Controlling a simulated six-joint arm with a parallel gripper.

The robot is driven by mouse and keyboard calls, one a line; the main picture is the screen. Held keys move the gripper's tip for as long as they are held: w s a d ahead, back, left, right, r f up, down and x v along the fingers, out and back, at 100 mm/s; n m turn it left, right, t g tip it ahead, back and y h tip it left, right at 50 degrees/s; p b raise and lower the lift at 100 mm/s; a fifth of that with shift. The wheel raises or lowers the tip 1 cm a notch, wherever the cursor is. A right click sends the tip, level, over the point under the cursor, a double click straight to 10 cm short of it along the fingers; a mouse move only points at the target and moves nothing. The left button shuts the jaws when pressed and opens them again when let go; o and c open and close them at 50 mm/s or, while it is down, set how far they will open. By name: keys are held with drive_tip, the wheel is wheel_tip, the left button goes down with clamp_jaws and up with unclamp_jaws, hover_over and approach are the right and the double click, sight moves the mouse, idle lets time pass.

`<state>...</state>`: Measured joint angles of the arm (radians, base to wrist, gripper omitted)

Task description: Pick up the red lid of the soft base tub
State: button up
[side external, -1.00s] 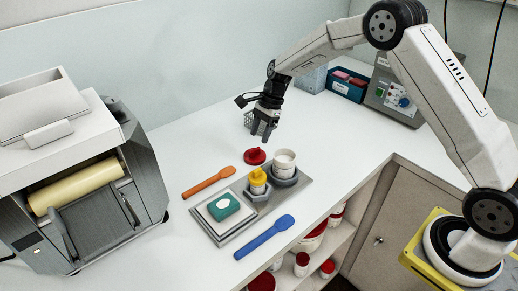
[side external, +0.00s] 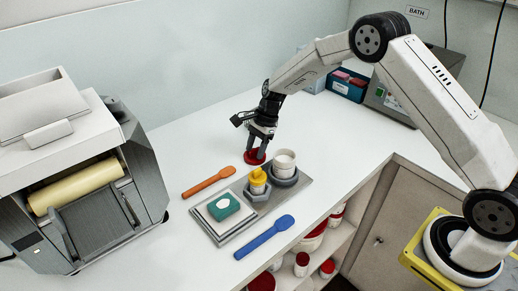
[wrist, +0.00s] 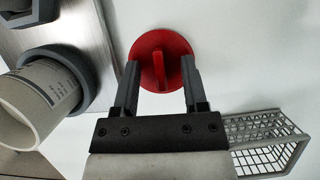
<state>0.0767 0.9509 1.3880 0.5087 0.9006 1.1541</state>
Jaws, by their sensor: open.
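The red lid (side external: 252,158) lies on the white counter, just behind the metal tray. In the wrist view the lid (wrist: 149,45) is a red disc with a raised ridge handle across its middle. My gripper (side external: 257,153) is directly over the lid with its fingers pointing down. In the wrist view my open gripper (wrist: 160,70) has one finger on each side of the ridge, with gaps showing. I cannot tell whether the fingertips touch the disc. A white open tub (side external: 285,161) stands in a grey holder on the tray; it also shows in the wrist view (wrist: 38,98).
A wire basket (wrist: 262,133) is close to my gripper. A roller mill (side external: 110,200) stands left.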

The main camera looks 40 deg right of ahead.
sight(256, 149)
drive_tip(key=shift+c, duration=0.2)
clamp_jaws()
drive_tip(key=shift+r, duration=0.15)
drive_tip(key=shift+r, duration=0.55)
wheel_tip(256, 149, up, 2)
drive_tip(key=shift+r, duration=0.1)
drive_tip(key=s+r, duration=0.9)
drive_tip(key=s, duration=0.5)
drive_tip(key=shift+d+r, duration=0.25)
drive_tip(key=shift+d, duration=0.05)
